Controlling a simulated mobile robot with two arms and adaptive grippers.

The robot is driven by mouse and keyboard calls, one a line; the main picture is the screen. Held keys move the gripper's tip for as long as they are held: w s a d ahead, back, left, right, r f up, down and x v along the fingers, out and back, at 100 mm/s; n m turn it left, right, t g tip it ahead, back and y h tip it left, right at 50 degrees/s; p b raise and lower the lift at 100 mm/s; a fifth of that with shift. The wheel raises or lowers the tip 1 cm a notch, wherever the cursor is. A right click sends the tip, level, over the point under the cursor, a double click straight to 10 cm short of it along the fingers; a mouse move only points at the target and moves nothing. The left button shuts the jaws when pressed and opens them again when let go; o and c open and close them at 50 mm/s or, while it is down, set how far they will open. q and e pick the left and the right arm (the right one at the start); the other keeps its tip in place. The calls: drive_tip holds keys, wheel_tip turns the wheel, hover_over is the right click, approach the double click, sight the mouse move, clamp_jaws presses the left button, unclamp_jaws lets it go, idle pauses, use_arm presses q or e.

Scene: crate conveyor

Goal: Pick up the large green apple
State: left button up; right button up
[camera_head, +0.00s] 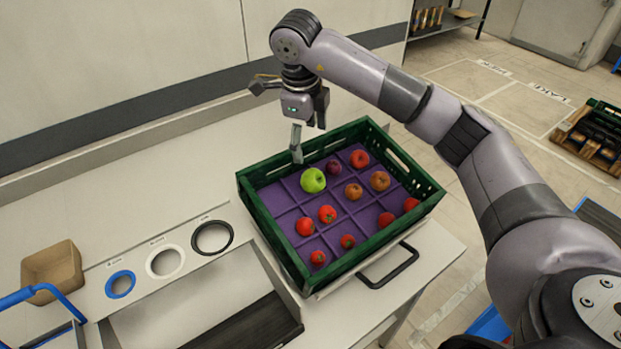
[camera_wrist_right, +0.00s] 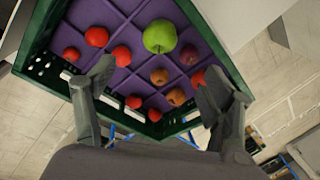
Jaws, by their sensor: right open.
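The large green apple (camera_head: 313,180) lies in a compartment of the purple divided tray inside the dark green crate (camera_head: 408,235), near the crate's back left side. It also shows in the right wrist view (camera_wrist_right: 160,36), at the top centre, fully visible. My right gripper (camera_head: 301,138) hangs above the back left edge of the crate, apart from the apple. In the right wrist view its two fingers (camera_wrist_right: 157,70) are spread wide with nothing held between them; the apple appears beyond the fingertips. My left gripper is in neither view.
Several red fruits (camera_head: 327,214) and brown fruits (camera_head: 380,180) lie in other compartments. Left of the crate, the white counter (camera_head: 150,200) has blue, white and black rings (camera_head: 212,237) and a brown box (camera_head: 52,269). A dark handle (camera_head: 392,268) sticks out at the crate's front.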

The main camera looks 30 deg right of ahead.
drive_tip(key=p, duration=0.2)
hover_over(313, 175)
drive_tip(key=a, duration=0.1)
drive_tip(key=f, duration=0.5)
drive_tip(key=shift+s+a+f, duration=0.1)
drive_tip(key=shift+s+f, duration=0.1)
drive_tip(key=shift+f, duration=0.2)
drive_tip(key=f, duration=0.2)
drive_tip(key=f+p, duration=0.1)
drive_tip(key=shift+w+d+f, duration=0.2)
drive_tip(key=shift+w+f, duration=0.05)
drive_tip(key=shift+f+p, duration=0.25)
drive_tip(key=shift+p, duration=0.25)
drive_tip(key=f+p, duration=0.1)
drive_tip(key=d+f+p, duration=0.1)
drive_tip(key=f, duration=0.1)
drive_tip(key=shift+f, duration=0.75)
drive_tip(key=shift+c, duration=1.3)
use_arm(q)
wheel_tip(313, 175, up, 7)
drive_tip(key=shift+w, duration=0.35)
use_arm(e)
drive_tip(key=c, duration=1.1)
drive_tip(key=shift+o, duration=0.2)
drive_tip(key=shift+w, duration=0.1)
